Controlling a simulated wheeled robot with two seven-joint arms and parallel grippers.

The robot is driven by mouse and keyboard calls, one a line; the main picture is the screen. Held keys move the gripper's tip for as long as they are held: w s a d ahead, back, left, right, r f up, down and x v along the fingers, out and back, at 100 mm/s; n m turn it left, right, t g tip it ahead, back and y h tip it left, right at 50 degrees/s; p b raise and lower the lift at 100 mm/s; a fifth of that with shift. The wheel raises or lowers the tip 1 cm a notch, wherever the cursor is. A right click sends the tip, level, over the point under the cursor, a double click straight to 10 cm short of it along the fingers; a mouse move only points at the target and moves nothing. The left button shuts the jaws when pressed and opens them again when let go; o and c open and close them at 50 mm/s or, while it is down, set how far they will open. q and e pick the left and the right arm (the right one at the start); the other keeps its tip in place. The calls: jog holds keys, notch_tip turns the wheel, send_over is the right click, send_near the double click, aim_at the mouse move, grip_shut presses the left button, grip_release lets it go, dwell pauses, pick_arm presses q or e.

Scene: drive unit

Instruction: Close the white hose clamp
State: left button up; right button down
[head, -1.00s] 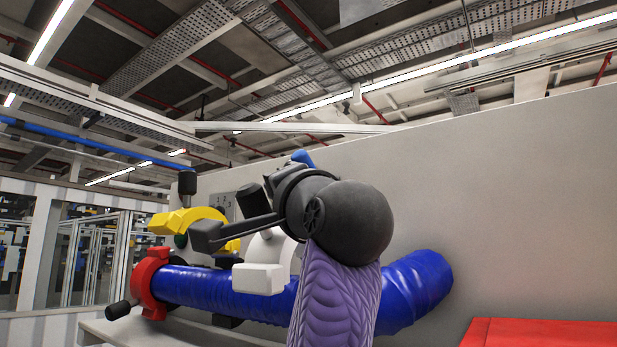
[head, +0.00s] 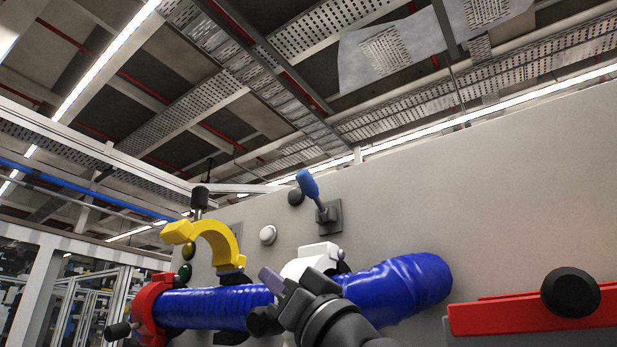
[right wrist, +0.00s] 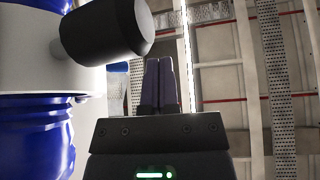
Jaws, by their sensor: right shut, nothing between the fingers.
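The white hose clamp (head: 312,258) sits at the blue hose (head: 395,290), right of centre in the head view; its front is largely hidden by my right gripper. In the right wrist view the white clamp (right wrist: 88,60) lies along the left side, with a black knob (right wrist: 100,28) sticking out towards the fingers. I cannot tell whether the clamp is fully closed. My right gripper (head: 270,280) is in front of the clamp, with its purple fingers shut and empty. In the right wrist view the fingertips (right wrist: 159,62) are together, beside the knob. My left gripper is not in view.
A yellow clamp (head: 218,237) stands swung open above the hose. A red clamp (head: 150,305) is around the hose's left end. A blue-handled lever (head: 308,186) sticks out of the grey wall (head: 480,200). A red surface (head: 500,315) is at lower right.

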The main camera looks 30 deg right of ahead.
jog(key=shift+w+d+f+b, duration=0.15)
jog(key=shift+d+f+b, duration=0.15)
jog(key=shift+f, duration=0.3)
jog(key=shift+w+d+f+b, duration=0.1)
jog(key=shift+d+f+b, duration=0.15)
jog(key=shift+f, duration=0.35)
